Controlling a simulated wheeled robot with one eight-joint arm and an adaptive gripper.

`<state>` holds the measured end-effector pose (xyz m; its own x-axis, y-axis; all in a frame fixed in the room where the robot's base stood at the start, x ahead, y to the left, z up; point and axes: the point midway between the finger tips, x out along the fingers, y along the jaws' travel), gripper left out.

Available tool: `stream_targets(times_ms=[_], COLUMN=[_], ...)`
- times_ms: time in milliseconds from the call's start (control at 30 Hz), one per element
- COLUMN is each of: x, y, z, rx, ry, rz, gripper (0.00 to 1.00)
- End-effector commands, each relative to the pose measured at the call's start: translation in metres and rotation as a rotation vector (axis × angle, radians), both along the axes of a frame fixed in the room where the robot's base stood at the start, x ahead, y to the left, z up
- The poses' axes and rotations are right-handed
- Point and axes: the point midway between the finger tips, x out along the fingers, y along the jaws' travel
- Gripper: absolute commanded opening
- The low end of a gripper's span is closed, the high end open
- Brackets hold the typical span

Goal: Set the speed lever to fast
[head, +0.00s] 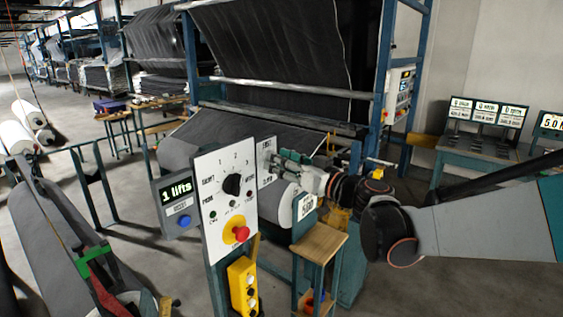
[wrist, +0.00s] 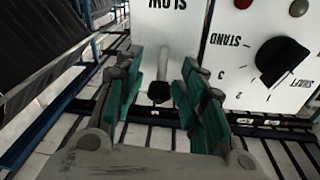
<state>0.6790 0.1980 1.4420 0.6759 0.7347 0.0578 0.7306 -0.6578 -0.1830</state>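The speed lever (wrist: 158,92) shows in the wrist view as a pale shaft with a black knob, in front of a white plate (wrist: 168,20). The plate's word SLOW appears upside down at the top of that view. My gripper (wrist: 163,75) is open, with one teal finger on each side of the lever and gaps visible between. In the head view my gripper (head: 283,158) is at the white lever plate (head: 266,150), right of the larger control panel. There the lever is hidden or too small to make out.
The control panel (head: 222,170) carries a black rotary knob (head: 232,184) and a red stop button (head: 241,233) near my gripper. A display box (head: 178,203) reads "1 lifts". A wooden stand (head: 319,241) is below my arm. Bare floor lies at the lower right.

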Motion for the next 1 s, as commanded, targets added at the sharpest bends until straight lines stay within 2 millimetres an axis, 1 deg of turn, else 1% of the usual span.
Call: stream_targets(times_ms=[267,367,467,800,900,1000], x=[-0.001,-0.004,-0.013,-0.059,-0.069,-0.076], y=[-0.001,-0.006,-0.016,-0.066,-0.077,-0.083], z=[0.000,0.000,-0.001,-0.005,-0.006,-0.007], rx=[0.000,0.000,0.000,-0.001,-0.001,-0.001], ry=[0.000,0.000,0.000,0.000,0.000,-0.001], rz=[0.000,-0.001,-0.003,-0.004,-0.003,-0.001], gripper=[0.38,0.38,0.38,0.38,0.38,0.38])
